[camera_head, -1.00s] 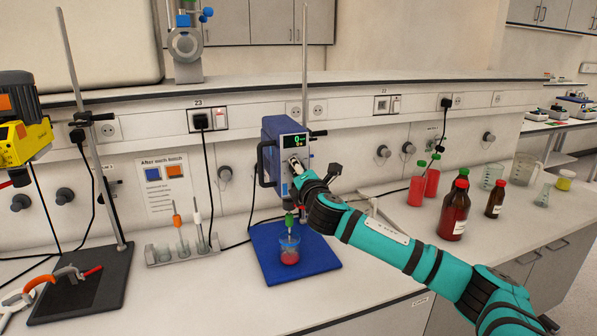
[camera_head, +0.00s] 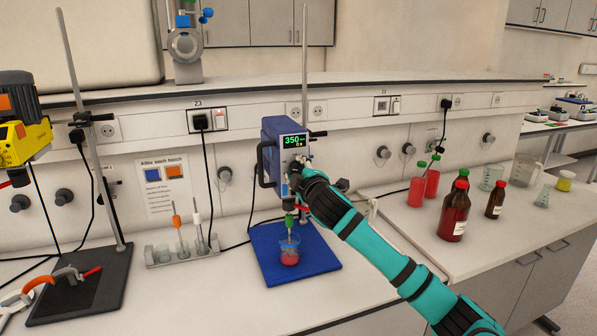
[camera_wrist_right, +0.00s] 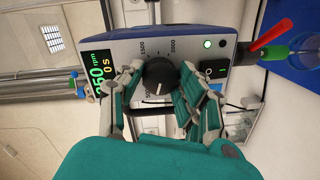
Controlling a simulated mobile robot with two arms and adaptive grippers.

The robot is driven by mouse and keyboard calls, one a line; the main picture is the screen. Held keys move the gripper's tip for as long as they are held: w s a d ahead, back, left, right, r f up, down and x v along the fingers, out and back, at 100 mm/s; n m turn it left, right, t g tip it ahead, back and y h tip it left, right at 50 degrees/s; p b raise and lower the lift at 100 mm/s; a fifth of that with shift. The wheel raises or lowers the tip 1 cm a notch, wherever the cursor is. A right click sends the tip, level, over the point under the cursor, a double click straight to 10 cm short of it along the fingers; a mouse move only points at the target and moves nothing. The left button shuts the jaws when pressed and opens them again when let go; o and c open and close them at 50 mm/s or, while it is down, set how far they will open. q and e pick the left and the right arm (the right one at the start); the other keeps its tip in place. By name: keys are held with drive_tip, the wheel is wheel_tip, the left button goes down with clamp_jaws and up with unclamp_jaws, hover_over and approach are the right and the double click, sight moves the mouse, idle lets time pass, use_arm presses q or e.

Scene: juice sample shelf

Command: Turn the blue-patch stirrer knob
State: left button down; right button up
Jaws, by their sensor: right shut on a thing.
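The blue stirrer (camera_head: 270,155) hangs on an upright rod above a blue base plate (camera_head: 272,262). A beaker with red liquid (camera_head: 289,252) stands on that plate, below the shaft. The stirrer's display (camera_head: 293,142) is lit and reads 350. The black knob (camera_wrist_right: 158,74) with a white pointer line shows in the right wrist view, on the grey front panel with a number scale. My right gripper (camera_wrist_right: 163,88) is shut on the knob, with fingers on both sides. In the head view the right gripper (camera_head: 297,168) hides the knob.
A yellow stirrer (camera_head: 25,140) stands at the left over a dark base plate (camera_head: 90,285). A tube rack (camera_head: 182,252) sits left of the blue plate. Red bottles (camera_head: 453,212) and glassware stand on the right bench.

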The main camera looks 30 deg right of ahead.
drive_tip(key=shift+f+m, duration=0.1)
drive_tip(key=shift+m, duration=1)
drive_tip(key=o, duration=0.9)
drive_tip(key=v, duration=1.2)
drive_tip(key=shift+s+d, duration=0.1)
drive_tip(key=shift+d, duration=0.05)
